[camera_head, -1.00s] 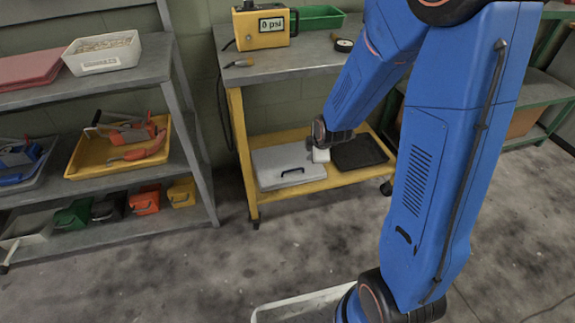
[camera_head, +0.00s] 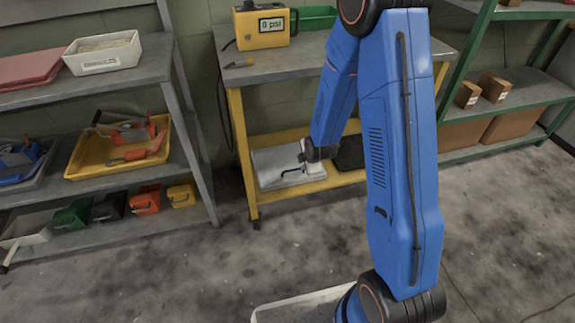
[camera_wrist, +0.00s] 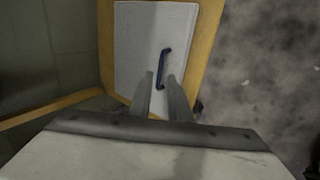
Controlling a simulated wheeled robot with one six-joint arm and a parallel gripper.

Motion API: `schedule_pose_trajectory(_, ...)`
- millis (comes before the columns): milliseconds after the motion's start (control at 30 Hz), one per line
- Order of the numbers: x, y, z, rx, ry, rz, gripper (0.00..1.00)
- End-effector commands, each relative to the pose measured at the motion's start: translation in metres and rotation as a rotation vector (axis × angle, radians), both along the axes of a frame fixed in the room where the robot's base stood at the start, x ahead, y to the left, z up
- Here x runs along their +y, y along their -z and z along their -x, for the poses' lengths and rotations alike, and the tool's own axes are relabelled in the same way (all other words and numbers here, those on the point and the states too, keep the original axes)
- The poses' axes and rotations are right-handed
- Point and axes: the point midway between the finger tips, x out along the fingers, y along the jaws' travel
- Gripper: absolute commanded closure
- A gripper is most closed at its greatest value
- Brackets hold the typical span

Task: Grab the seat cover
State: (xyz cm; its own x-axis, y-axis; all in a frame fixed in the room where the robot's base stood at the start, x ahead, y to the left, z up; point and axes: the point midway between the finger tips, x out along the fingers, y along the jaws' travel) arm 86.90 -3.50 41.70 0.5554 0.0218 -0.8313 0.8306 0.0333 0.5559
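A pale grey flat panel with a dark bar handle, the likely seat cover (camera_head: 268,172), lies on the lower yellow-edged shelf of the cart in the head view. It also shows in the wrist view (camera_wrist: 138,40), with its dark blue handle (camera_wrist: 165,66) near the panel's right side. My gripper (camera_head: 303,158) is over the panel's right part and hides some of it. I cannot tell the remaining height.
The cart's upper top (camera_head: 285,62) overhangs the lower shelf, with a yellow gauge box (camera_head: 262,25) on it. A yellow leg (camera_head: 242,150) stands at its left. A dark tray (camera_head: 350,153) lies partly behind my arm.

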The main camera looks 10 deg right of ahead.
Motion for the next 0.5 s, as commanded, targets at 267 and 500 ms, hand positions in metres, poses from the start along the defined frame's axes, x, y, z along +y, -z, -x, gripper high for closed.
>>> schedule_pose_trajectory(267,0.001,0.031,-0.020,0.001,0.000,0.000,0.83)
schedule_pose_trajectory(500,0.001,0.049,-0.032,0.001,0.000,0.000,0.83)
